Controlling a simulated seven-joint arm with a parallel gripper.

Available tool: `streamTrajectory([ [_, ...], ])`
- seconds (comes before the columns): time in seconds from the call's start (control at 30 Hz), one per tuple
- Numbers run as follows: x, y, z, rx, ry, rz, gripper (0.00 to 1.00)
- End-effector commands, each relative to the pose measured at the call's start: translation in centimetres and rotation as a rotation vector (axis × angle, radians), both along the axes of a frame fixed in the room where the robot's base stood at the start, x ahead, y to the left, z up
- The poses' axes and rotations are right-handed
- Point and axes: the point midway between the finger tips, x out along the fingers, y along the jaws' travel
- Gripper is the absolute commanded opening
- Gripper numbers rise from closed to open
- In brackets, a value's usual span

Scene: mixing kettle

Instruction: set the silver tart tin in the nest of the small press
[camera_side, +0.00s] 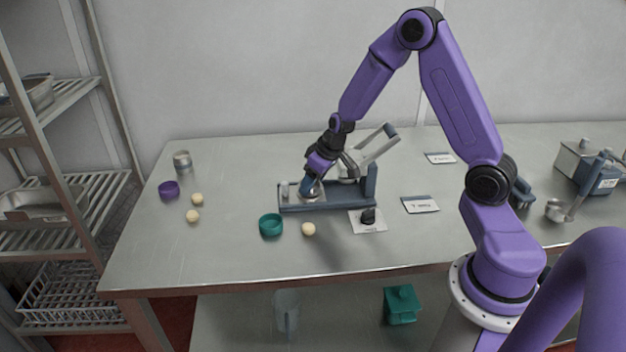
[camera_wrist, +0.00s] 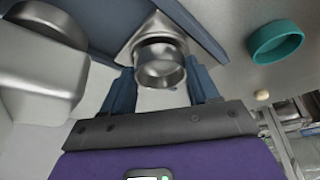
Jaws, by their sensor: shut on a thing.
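My gripper (camera_side: 311,187) points down over the left end of the small press (camera_side: 335,203), which has a blue base and a raised grey lever. In the wrist view the two blue fingers of my gripper (camera_wrist: 162,82) are shut on the silver tart tin (camera_wrist: 160,68), a shallow round metal cup. The tin is over the pale plate of the nest (camera_wrist: 128,50) on the press base. I cannot tell whether it touches the nest. In the side view the fingers largely hide the tin.
A teal tin (camera_side: 270,226) stands in front of the press and also shows in the wrist view (camera_wrist: 277,42). A dough ball (camera_side: 308,229) and a card with a black knob (camera_side: 368,217) lie nearby. A purple tin (camera_side: 168,189) and a silver container (camera_side: 182,159) stand left.

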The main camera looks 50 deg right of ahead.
Motion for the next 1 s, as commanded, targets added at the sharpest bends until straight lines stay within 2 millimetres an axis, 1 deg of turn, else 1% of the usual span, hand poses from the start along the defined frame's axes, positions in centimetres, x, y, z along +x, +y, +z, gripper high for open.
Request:
streamTrajectory([
  [1.0, -0.01, 0.03, -0.64, 0.0, 0.0, 0.001, 0.31],
])
